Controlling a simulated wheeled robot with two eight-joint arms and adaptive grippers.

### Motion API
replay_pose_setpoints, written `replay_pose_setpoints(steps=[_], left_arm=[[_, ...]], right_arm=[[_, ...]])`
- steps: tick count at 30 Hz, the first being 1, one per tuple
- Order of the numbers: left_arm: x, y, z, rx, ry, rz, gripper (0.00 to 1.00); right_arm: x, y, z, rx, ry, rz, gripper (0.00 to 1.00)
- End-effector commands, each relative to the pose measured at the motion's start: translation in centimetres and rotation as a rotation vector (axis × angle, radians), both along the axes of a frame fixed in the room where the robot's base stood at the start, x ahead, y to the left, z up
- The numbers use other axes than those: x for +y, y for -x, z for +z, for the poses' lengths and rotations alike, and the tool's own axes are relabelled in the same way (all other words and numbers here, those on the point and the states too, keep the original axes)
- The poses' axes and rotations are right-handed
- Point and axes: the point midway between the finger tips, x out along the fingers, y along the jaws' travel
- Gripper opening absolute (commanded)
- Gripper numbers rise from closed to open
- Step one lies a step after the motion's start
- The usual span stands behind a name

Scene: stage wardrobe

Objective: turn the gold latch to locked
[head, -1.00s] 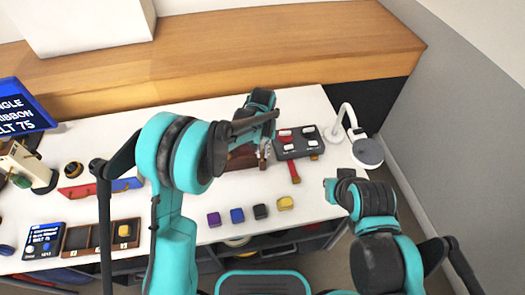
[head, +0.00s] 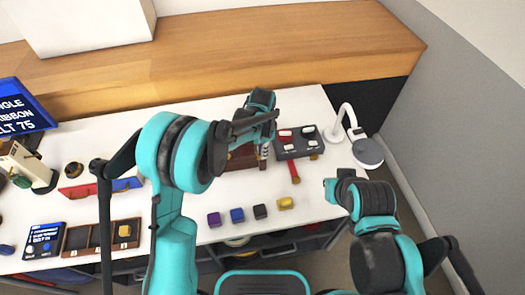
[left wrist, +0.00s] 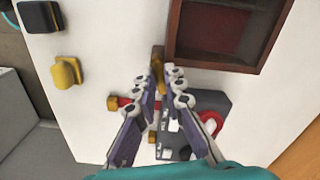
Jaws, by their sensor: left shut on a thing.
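The gold latch (left wrist: 157,72) shows in the left wrist view as a small upright gold piece beside the brown box (left wrist: 283,12) with a dark red inside. My left gripper (left wrist: 160,78) has its two fingertips closed on the latch, one on each side. In the head view my left gripper (head: 264,151) is at the right end of the brown box (head: 241,160), and the arm hides part of the box. The latch cannot be made out there. My right arm is at the lower right, but its gripper does not show.
A dark switch panel (head: 299,153) is just right of my left gripper, with a red strip (head: 294,172) in front. A white lamp (head: 368,152) stands farther right. Purple, blue, black and yellow blocks (head: 285,203) line the table's front. Clear tabletop lies between.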

Motion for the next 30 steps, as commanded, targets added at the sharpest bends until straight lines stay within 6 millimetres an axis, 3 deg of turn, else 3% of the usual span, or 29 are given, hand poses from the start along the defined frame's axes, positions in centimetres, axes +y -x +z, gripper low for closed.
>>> replay_pose_setpoints(steps=[13,30], left_arm=[[-0.01,-0.03,0.0,-0.001,0.0,-0.274,0.0],[-0.02,-0.03,0.0,-0.001,0.0,-0.336,0.0]], right_arm=[[0.0,0.0,0.02,0.0,0.0,0.0,0.0],[0.0,0.0,0.03,0.0,0.0,0.0,0.0]])
